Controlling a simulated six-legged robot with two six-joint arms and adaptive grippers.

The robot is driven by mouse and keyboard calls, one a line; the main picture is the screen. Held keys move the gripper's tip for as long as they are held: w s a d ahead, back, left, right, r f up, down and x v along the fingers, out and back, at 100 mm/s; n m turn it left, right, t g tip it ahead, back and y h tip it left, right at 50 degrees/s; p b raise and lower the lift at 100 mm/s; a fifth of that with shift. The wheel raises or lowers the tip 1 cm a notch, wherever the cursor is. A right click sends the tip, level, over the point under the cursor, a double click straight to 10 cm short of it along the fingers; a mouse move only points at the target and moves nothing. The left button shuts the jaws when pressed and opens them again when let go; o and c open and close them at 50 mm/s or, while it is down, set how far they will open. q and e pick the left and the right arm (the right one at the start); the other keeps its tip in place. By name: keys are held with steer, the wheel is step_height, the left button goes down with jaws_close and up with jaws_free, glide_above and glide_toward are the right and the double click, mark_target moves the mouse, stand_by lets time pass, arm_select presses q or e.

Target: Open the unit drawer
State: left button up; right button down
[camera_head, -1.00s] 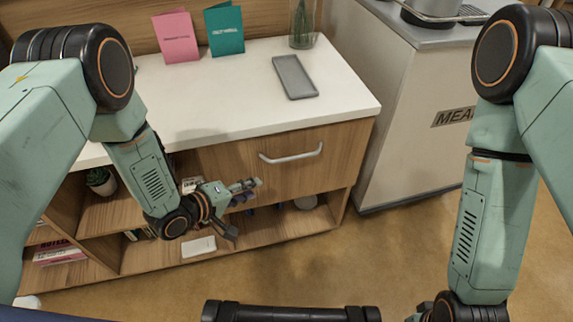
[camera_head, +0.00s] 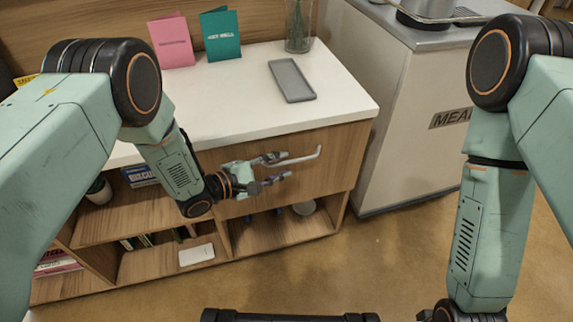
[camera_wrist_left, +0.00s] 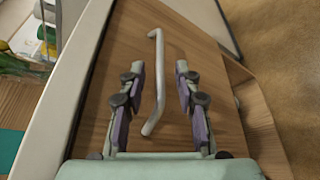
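The unit drawer (camera_head: 335,168) is a wooden front under the white top, and it looks closed. Its pale bar handle (camera_head: 309,157) is partly hidden behind my left gripper (camera_head: 283,167) in the head view. In the left wrist view my left gripper (camera_wrist_left: 159,88) is open, and the handle (camera_wrist_left: 155,80) runs lengthwise between its two fingers. The fingers do not visibly touch the handle; a gap shows on both sides. My right arm comes down at the right of the head view, and its gripper fingers are not visible.
The white top (camera_head: 215,105) holds a grey tray (camera_head: 291,80), a pink card (camera_head: 172,41), a teal card (camera_head: 221,35) and a glass vase (camera_head: 299,25). Open shelves lie below. A light cabinet (camera_head: 405,120) stands to the right, with open floor in front.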

arm_select(q)
steer(key=shift+b+x, duration=0.3)
steer(key=shift+x, duration=1.1)
steer(key=shift+c, duration=0.3)
steer(key=shift+a, duration=0.1)
jaws_close()
